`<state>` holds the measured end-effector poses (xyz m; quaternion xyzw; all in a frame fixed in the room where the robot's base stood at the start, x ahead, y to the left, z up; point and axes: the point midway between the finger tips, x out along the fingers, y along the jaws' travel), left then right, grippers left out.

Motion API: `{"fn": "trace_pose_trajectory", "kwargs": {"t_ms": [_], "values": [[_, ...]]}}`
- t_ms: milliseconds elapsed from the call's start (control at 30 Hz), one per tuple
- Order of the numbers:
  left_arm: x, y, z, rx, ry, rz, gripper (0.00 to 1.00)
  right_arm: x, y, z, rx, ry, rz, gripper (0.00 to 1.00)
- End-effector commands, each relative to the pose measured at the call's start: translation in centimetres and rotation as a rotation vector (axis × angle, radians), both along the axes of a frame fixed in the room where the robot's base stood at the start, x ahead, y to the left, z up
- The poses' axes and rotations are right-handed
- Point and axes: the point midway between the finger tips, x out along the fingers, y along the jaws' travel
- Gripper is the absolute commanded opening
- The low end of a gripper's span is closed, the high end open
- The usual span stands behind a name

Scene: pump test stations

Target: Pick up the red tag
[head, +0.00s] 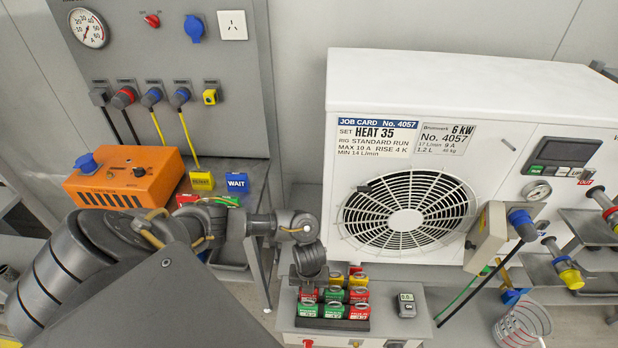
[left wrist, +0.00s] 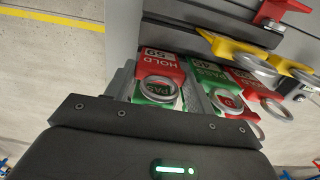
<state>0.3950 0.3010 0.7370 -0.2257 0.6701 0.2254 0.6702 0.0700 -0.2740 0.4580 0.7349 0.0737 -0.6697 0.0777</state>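Several red, green and yellow tags with grey rings stand in a dark rack (head: 330,323) on a low grey cabinet. Red tags show at the front right (head: 360,312) and at the left, partly behind my gripper. My left gripper (head: 308,278) is over the left end of the rack. In the left wrist view, its fingers (left wrist: 160,90) stand on either side of a red HOLD tag (left wrist: 160,64) and a green PASS tag (left wrist: 150,97). The fingers look apart, but contact with the tags is unclear. My right gripper is not in view.
A white heat pump unit (head: 350,85) stands right behind the rack. A small gauge (head: 406,304) sits to the rack's right. An orange box (head: 125,175) and a blue WAIT block (head: 237,183) are on the bench at left. A clear jug (head: 522,325) stands at lower right.

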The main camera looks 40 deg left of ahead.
Motion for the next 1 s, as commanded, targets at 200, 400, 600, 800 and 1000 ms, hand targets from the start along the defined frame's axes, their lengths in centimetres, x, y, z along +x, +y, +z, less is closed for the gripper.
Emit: {"fn": "trace_pose_trajectory", "kwargs": {"t_ms": [200,400,600,800,1000], "values": [[0.0,0.0,0.2,0.001,-0.001,0.0,0.32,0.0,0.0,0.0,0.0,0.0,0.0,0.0],[0.1,0.0,2.8,0.0,-0.004,-0.002,0.32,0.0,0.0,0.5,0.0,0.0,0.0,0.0],[0.2,0.0,7.2,0.001,-0.004,-0.004,0.32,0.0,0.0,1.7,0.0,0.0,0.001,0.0],[0.1,0.0,9.7,0.0,-0.002,-0.002,0.32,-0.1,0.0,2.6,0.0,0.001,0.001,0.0],[0.0,0.0,10.1,0.001,0.001,0.001,0.32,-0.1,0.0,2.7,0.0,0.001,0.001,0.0]]}}
